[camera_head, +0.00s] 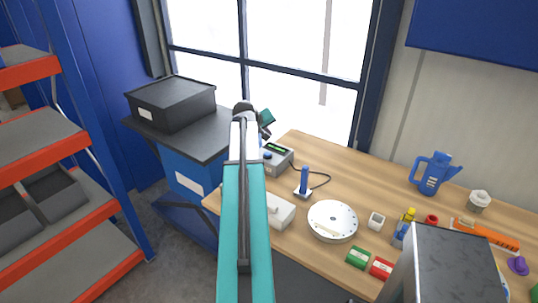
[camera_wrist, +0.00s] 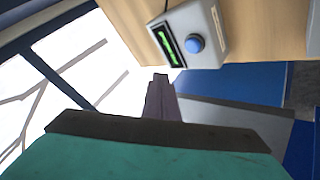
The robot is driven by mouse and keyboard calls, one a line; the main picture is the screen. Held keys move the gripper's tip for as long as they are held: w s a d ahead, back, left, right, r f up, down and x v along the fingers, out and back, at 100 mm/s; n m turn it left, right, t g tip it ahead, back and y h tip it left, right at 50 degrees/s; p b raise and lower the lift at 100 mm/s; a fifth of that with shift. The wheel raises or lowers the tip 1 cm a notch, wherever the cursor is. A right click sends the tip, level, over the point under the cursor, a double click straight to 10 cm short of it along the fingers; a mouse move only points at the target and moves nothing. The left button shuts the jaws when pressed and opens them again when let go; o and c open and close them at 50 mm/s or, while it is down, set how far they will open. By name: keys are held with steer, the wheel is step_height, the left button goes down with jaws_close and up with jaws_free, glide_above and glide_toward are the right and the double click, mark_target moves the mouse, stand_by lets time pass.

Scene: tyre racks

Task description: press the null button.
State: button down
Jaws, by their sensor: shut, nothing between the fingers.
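The null button is a round blue button (camera_wrist: 195,43) on a grey box (camera_wrist: 213,22) with a green-lit display (camera_wrist: 167,45). In the head view the grey box (camera_head: 278,159) stands at the workbench's back left, with the blue button (camera_head: 267,155) partly hidden by my arm. My gripper (camera_wrist: 160,78) is shut and empty in the wrist view. Its tips appear below and left of the button in that picture, apart from it. In the head view my gripper is mostly hidden behind my arm, near the window side of the box.
The wooden workbench (camera_head: 320,160) holds a blue-handled stand (camera_head: 304,183), a white round disc (camera_head: 333,221), a white box (camera_head: 280,209) and a blue jug (camera_head: 432,174). A black bin (camera_head: 170,103) tops a blue cabinet left of the bench. Orange-edged racks (camera_head: 40,147) stand far left.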

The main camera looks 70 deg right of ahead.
mark_target(266, 155)
steer(key=shift+f+b, duration=1.65)
steer(key=shift+f, duration=1.7)
steer(key=shift+f, duration=0.1)
steer(key=shift+w+f+b, duration=0.1)
steer(key=shift+f+b, duration=0.2)
steer(key=shift+f+b, duration=0.3)
steer(key=shift+f, duration=0.2)
stand_by(0.6)
stand_by(0.3)
steer(key=shift+r+p, duration=0.45)
steer(key=shift+r, duration=0.45)
steer(key=shift+r, duration=0.1)
steer(key=shift+r+p, duration=1.25)
steer(key=shift+r, duration=1.15)
steer(key=shift+w, duration=0.15)
